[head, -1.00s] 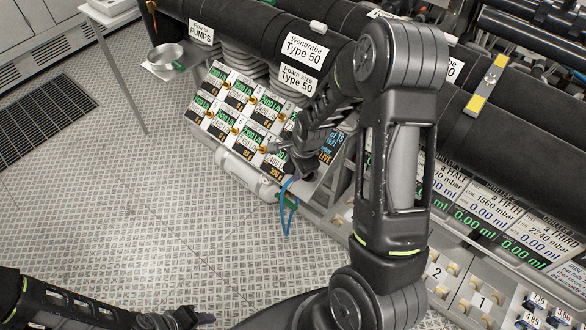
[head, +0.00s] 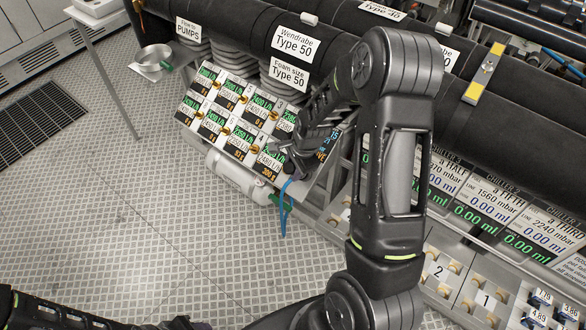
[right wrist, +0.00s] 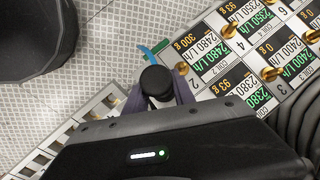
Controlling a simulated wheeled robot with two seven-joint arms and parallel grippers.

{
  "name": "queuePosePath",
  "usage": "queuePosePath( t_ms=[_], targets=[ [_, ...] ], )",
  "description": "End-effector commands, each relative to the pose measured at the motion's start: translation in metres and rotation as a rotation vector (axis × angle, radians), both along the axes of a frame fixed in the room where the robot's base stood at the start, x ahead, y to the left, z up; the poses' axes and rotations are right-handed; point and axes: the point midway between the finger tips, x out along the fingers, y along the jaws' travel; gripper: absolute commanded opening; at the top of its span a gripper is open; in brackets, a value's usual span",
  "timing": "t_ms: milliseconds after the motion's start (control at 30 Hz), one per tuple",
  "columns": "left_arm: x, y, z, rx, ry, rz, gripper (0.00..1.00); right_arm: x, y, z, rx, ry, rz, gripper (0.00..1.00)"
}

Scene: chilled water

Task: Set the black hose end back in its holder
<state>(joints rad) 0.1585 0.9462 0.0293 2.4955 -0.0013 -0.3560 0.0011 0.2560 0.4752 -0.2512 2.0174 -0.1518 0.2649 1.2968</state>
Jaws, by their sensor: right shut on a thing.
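My right gripper (right wrist: 160,92) is shut on the black hose end (right wrist: 157,82), a short black cylinder seen nearly end-on in the right wrist view. A blue hose (right wrist: 148,52) shows just beyond it. The hose end is hard to make out there. I cannot pick out its holder for certain. My left gripper (head: 184,324) is cut off at the bottom edge, its jaws unclear.
The label panel (head: 185,118) has several brass fittings sticking out close to my right gripper. A white cylinder (head: 237,178) and a green part (head: 280,201) lie below the panel. Black pipes (head: 240,32) run above. The metal floor (head: 130,230) at left is open.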

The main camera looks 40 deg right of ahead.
Motion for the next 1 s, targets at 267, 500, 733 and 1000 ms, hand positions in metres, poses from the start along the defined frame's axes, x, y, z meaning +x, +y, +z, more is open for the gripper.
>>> queuePosePath(
  t_ms=[267, 500, 733, 1000],
  targets=[
    [0.000, 0.000, -0.003, 0.000, 0.000, 0.000, 0.42, 0.001, -0.001, -0.002, 0.000, -0.001, 0.000, 0.00],
    [0.000, 0.000, -0.010, 0.000, 0.000, 0.000, 0.42, 0.002, -0.005, -0.009, 0.000, -0.001, 0.000, 0.00],
    [0.000, 0.000, -0.011, 0.000, 0.000, 0.000, 0.42, 0.002, -0.006, -0.009, 0.000, -0.001, 0.001, 0.00],
    [0.000, 0.000, -0.011, 0.000, 0.000, 0.000, 0.42, 0.002, -0.006, -0.009, 0.000, -0.001, 0.000, 0.45]
  ],
)
